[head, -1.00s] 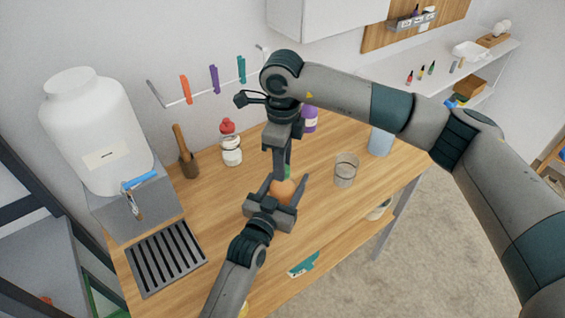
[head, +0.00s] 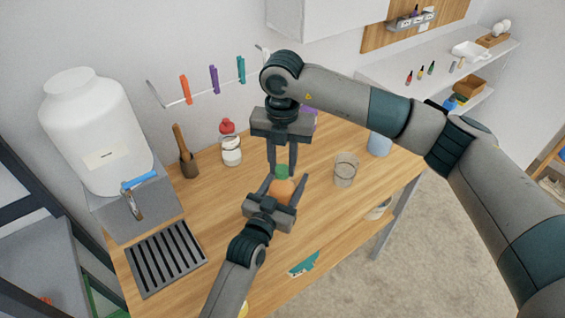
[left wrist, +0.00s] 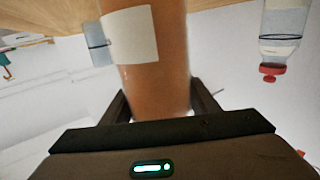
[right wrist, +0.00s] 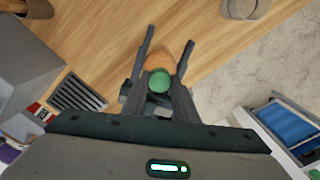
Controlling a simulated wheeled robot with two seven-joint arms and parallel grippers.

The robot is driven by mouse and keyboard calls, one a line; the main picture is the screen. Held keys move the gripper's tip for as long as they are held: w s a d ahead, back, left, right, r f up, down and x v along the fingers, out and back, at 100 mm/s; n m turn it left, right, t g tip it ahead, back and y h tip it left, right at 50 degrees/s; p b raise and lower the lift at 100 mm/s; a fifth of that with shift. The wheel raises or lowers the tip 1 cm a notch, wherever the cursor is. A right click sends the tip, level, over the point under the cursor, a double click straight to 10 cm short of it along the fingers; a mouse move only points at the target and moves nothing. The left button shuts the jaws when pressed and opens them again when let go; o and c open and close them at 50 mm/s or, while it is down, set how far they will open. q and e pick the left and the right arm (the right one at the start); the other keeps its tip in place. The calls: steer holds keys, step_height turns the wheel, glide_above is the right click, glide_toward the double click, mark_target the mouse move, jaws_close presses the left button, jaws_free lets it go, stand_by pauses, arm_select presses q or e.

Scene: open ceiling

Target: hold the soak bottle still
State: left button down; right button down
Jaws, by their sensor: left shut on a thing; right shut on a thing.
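The soak bottle (head: 283,189) is an orange-brown bottle with a green cap (head: 282,171), upright over the wooden table. My left gripper (head: 286,187) is shut on the bottle's body. The left wrist view shows its brown side (left wrist: 158,75) and a pale label (left wrist: 130,36) close up, between the fingers. My right gripper (head: 283,170) comes down from above, its fingers on both sides of the green cap and shut on it. The right wrist view shows the cap (right wrist: 159,82) between the fingers from above. The bottle's base is hidden in the head view.
A clear glass (head: 345,170) stands right of the bottle. A red-capped bottle (head: 231,150) and a wooden tool in a holder (head: 186,155) stand behind. A big white jar (head: 90,125) and a drip grate (head: 166,258) are left. A teal item (head: 304,264) lies at the front edge.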

steer(key=c, duration=1.4)
jaws_free()
steer(key=shift+r, duration=2.3)
steer(key=shift+c, duration=0.4)
steer(key=n, duration=0.5)
steer(key=shift+a+r, duration=0.1)
steer(key=shift+r, duration=0.3)
steer(key=n, duration=0.3)
steer(key=r+n, duration=0.1)
steer(key=n, duration=0.8)
steer(key=shift+r, duration=0.4)
steer(key=n, duration=0.6)
steer(key=shift+s+r, duration=0.1)
steer(key=shift+r, duration=0.3)
